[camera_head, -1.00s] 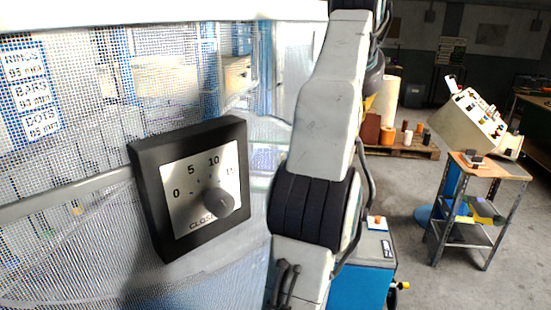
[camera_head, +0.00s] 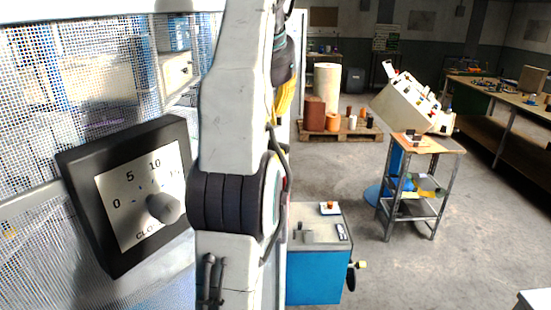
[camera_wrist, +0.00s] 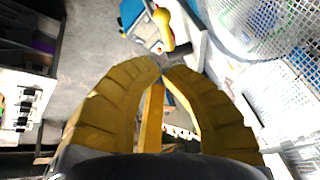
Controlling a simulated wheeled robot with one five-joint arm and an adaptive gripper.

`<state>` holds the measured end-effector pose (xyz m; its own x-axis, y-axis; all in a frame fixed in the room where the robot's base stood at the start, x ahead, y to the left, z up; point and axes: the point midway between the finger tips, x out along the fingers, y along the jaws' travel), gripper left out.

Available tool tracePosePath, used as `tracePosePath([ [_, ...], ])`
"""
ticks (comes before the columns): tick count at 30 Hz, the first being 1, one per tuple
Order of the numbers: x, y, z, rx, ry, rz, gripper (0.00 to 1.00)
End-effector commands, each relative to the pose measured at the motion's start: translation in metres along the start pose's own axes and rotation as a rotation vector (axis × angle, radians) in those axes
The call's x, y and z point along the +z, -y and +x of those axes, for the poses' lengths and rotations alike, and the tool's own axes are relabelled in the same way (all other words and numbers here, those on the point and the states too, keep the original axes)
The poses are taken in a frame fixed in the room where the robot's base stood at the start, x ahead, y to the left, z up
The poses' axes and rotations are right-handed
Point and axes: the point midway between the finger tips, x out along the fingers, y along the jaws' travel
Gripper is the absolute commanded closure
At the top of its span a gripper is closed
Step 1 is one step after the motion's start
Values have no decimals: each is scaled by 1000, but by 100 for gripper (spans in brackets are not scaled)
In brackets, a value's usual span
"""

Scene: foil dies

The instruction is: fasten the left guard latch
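The mesh guard (camera_head: 60,85) fills the left of the head view, with a black-framed dial (camera_head: 118,203) on it marked 0, 5, 10. The dial's round grey knob (camera_head: 165,207) sits at its lower right. I cannot make out the left guard latch. My gripper (camera_wrist: 162,67) shows in the wrist view as two yellow fingers with tips almost together and no object visible between them. Beyond the tips are a yellow and red handle (camera_wrist: 163,27) and a dark bar; contact is not visible. In the head view my arm hides most of the gripper and part of the guard.
A blue cabinet (camera_head: 318,278) with an orange button stands right of my arm. A stand (camera_head: 428,146) with a sloped control box (camera_head: 410,103) is farther right. A pallet (camera_head: 340,134) with rolls stands behind. Concrete floor between them is clear.

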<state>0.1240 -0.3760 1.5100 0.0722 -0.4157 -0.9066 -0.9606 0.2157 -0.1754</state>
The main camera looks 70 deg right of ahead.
Motion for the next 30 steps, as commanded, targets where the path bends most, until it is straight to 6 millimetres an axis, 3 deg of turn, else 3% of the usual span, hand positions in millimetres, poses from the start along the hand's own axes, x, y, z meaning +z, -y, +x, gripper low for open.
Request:
tracePosePath([
  [11, -1, 0, 5, 0, 1, -1, 100],
  [22, 1, 0, 26, 0, 1, -1, 100],
  [30, 2, 0, 76, 1, 3, -1, 100],
])
